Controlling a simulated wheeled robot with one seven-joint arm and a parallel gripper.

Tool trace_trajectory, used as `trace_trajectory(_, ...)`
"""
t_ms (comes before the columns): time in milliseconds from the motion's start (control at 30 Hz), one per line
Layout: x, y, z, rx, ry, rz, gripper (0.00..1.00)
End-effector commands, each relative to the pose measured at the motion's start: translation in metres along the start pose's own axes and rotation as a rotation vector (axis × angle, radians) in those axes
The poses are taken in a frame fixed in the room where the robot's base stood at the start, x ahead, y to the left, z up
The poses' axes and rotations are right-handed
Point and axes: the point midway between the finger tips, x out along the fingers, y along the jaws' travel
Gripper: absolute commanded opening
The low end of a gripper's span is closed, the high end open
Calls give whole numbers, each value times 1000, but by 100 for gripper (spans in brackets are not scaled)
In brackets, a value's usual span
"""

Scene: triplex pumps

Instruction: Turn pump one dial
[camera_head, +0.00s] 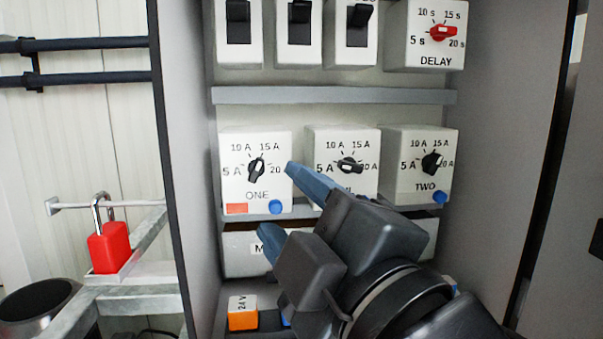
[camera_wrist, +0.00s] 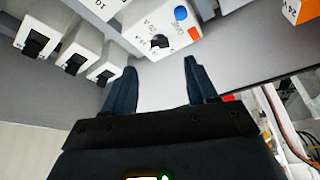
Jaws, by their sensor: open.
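The pump one dial (camera_head: 256,167) is a black knob on a white box labelled ONE (camera_head: 233,187), with marks from 5 A to 20 A. The knob stands near upright, its top leaning right toward 15 A. It also shows in the wrist view (camera_wrist: 160,41), beyond and roughly between my fingertips. My gripper (camera_head: 277,200) has two blue fingers, spread apart and empty. In the head view, one fingertip is right of the ONE box's dial and the other is below the box. In the wrist view my gripper (camera_wrist: 160,68) appears apart from the knob.
Two similar dial boxes stand to the right, the middle dial (camera_head: 349,166) and dial TWO (camera_head: 432,162). Above are black switches (camera_head: 299,22) and a red DELAY dial (camera_head: 441,32). The cabinet's left wall (camera_head: 190,150) is close.

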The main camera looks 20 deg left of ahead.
Motion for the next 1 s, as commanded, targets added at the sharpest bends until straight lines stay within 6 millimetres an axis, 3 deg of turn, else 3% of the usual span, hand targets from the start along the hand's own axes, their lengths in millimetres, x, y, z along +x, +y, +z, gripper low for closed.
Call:
trace_trajectory(500, 68, 1, -1, 2, -1, 0, 57)
trace_trajectory(867, 74, 0, 0, 3, -2, 1, 57)
trace_trajectory(1000, 74, 0, 0, 3, -2, 1, 47)
